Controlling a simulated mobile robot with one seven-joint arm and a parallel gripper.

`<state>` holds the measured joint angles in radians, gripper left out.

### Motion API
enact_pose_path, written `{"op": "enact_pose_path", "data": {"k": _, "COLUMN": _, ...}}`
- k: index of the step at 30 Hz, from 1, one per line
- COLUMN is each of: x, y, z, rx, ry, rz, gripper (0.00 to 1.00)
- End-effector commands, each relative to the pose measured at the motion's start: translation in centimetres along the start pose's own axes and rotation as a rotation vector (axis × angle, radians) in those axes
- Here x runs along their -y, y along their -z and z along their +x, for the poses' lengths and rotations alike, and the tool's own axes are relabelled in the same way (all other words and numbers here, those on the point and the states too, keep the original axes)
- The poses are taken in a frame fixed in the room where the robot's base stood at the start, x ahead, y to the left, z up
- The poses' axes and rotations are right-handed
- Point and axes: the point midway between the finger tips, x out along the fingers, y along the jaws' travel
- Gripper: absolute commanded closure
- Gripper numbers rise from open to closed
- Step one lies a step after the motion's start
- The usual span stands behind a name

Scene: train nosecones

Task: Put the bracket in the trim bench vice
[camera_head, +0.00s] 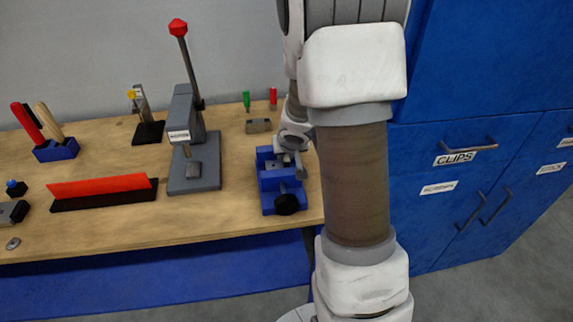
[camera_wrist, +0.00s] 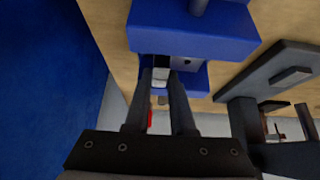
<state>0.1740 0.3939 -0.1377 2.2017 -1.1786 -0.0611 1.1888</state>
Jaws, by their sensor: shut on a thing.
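The blue trim bench vice (camera_head: 268,184) stands near the right end of the wooden bench, with its dark round handle end towards the front. My gripper (camera_head: 288,157) is down at the vice, partly hidden by my own arm. In the wrist view, my gripper (camera_wrist: 161,80) has its fingertips at the gap of the blue vice (camera_wrist: 190,38). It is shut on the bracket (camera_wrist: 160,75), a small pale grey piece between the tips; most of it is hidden. I cannot tell whether the bracket touches the jaws or its seat.
A grey lever press (camera_head: 187,140) with a red knob stands left of the vice. Behind the vice are a small grey block (camera_head: 258,126) and green and red tools. Left are a red strip (camera_head: 98,187) and a blue tool holder (camera_head: 56,150). Blue cabinets (camera_head: 480,130) stand right.

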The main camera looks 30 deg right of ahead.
Motion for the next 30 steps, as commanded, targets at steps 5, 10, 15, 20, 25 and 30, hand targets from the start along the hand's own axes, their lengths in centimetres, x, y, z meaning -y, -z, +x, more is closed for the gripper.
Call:
{"op": "enact_pose_path", "data": {"k": 5, "x": 0.03, "y": -1.06, "z": 1.65, "rx": 0.000, "ry": 0.000, "rz": -0.001, "gripper": 1.00}}
{"op": "enact_pose_path", "data": {"k": 10, "x": -0.02, "y": -0.94, "z": 1.46, "rx": 0.000, "ry": 0.000, "rz": 0.000, "gripper": 1.00}}
{"op": "enact_pose_path", "data": {"k": 15, "x": -0.02, "y": -1.10, "z": 1.71, "rx": 0.000, "ry": 0.000, "rz": 0.001, "gripper": 1.00}}
{"op": "enact_pose_path", "data": {"k": 20, "x": -0.02, "y": -1.14, "z": 1.75, "rx": 0.000, "ry": 0.000, "rz": 0.001, "gripper": 0.61}}
{"op": "enact_pose_path", "data": {"k": 25, "x": -0.02, "y": -1.14, "z": 1.75, "rx": 0.000, "ry": 0.000, "rz": 0.000, "gripper": 0.47}}
{"op": "enact_pose_path", "data": {"k": 30, "x": -0.02, "y": -1.12, "z": 1.73, "rx": 0.000, "ry": 0.000, "rz": 0.000, "gripper": 0.47}}
